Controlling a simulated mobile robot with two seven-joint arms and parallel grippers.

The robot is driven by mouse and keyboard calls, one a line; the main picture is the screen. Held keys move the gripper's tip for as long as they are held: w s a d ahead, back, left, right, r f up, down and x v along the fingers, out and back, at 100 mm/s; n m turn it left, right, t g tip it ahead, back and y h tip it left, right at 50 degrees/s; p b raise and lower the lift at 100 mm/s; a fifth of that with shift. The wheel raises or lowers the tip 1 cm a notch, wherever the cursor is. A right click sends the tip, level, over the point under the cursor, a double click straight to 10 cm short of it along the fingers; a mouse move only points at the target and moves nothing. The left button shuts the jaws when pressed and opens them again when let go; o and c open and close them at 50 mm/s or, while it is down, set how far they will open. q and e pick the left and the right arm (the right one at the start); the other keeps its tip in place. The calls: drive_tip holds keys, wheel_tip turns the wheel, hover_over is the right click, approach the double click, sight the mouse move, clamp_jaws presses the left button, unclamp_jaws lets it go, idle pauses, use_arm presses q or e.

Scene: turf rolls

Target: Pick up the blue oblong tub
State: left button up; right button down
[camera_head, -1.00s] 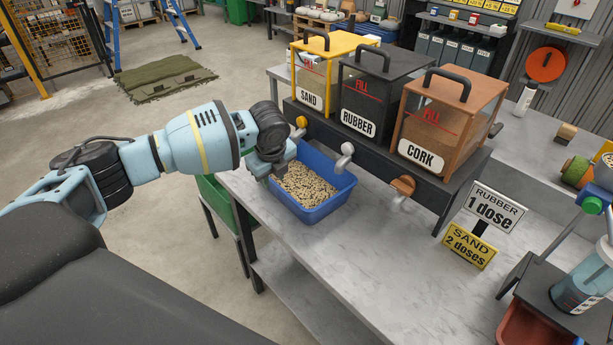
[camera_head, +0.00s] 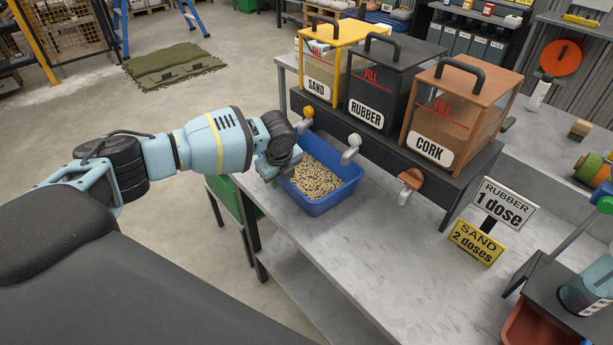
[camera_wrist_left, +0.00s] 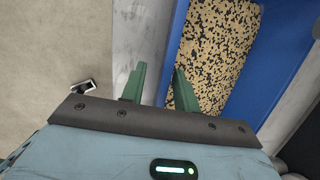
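The blue oblong tub (camera_head: 325,206) stands on the grey bench below the dispensers, holding speckled tan and black granules (camera_head: 316,178). My left gripper (camera_head: 274,174) is at the tub's left rim, pointing down. In the left wrist view its two green fingers (camera_wrist_left: 158,85) are apart. One finger is on the outer side of the tub's blue wall (camera_wrist_left: 176,50), the other on the inner side over the granules. A gap shows between the fingers, and I see no firm hold on the wall. My right gripper is not in view.
Sand (camera_head: 331,74), rubber (camera_head: 378,88) and cork (camera_head: 450,115) dispensers stand behind the tub, their spouts close to it. Dose signs (camera_head: 503,203) stand to the right. The bench front (camera_head: 390,260) is clear. A green container (camera_head: 226,190) is below the bench's left end.

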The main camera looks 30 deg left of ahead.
use_arm(q)
drive_tip(key=shift+x, duration=0.8)
drive_tip(key=shift+c, duration=0.3)
clamp_jaws()
drive_tip(key=shift+r, duration=0.1)
